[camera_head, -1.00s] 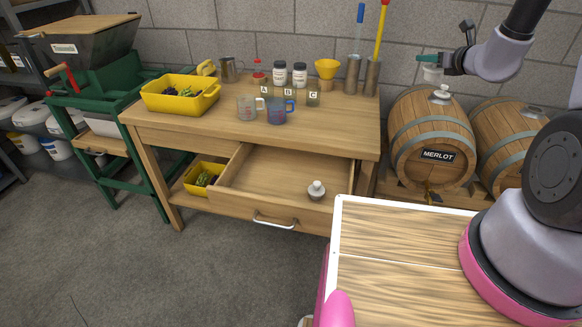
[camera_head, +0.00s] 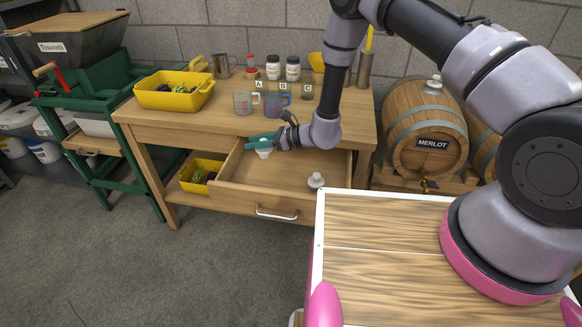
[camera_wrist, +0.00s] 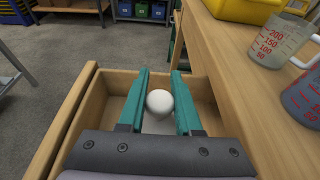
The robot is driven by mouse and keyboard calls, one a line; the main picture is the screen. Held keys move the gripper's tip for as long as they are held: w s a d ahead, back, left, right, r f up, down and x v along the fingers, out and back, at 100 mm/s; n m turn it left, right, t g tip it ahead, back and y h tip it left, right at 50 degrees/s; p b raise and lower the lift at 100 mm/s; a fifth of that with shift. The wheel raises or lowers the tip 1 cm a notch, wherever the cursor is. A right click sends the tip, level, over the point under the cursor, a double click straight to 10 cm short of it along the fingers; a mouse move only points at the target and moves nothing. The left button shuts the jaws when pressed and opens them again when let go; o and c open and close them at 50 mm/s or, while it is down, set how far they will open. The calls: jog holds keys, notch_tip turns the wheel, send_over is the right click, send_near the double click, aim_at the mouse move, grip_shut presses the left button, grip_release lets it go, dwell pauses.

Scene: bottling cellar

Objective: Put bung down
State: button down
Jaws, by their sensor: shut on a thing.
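My gripper (camera_head: 258,142) has teal fingers and is shut on a white, round-topped bung (camera_head: 264,154). In the wrist view the bung (camera_wrist: 159,102) sits between the two fingers. The held bung is above the left part of the open drawer (camera_head: 262,198) of the wooden table; I cannot tell how high. A second white-grey bung (camera_head: 316,181) stands on the drawer floor at the right. The drawer's wall (camera_wrist: 82,105) also shows in the wrist view.
On the tabletop are a yellow tub (camera_head: 172,97) with grapes, a clear measuring jug (camera_head: 243,103), a blue jug (camera_head: 277,104) and several jars. A Merlot barrel (camera_head: 424,125) with a light bung (camera_head: 433,85) on top stands at right.

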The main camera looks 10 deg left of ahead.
jog(key=shift+s+a+f, duration=0.15)
jog(key=shift+f, duration=2.45)
jog(key=shift+s+a+f, duration=0.1)
jog(key=shift+s+f, duration=0.05)
jog(key=shift+f, duration=2.45)
jog(key=shift+f, duration=0.2)
jog(key=c, duration=0.6)
grip_release()
jog(key=shift+r, duration=0.1)
jog(key=v, duration=1.2)
jog(key=shift+w+r, duration=0.15)
jog(key=shift+w, duration=0.05)
jog(key=shift+r+g, duration=0.1)
jog(key=shift+g, duration=0.2)
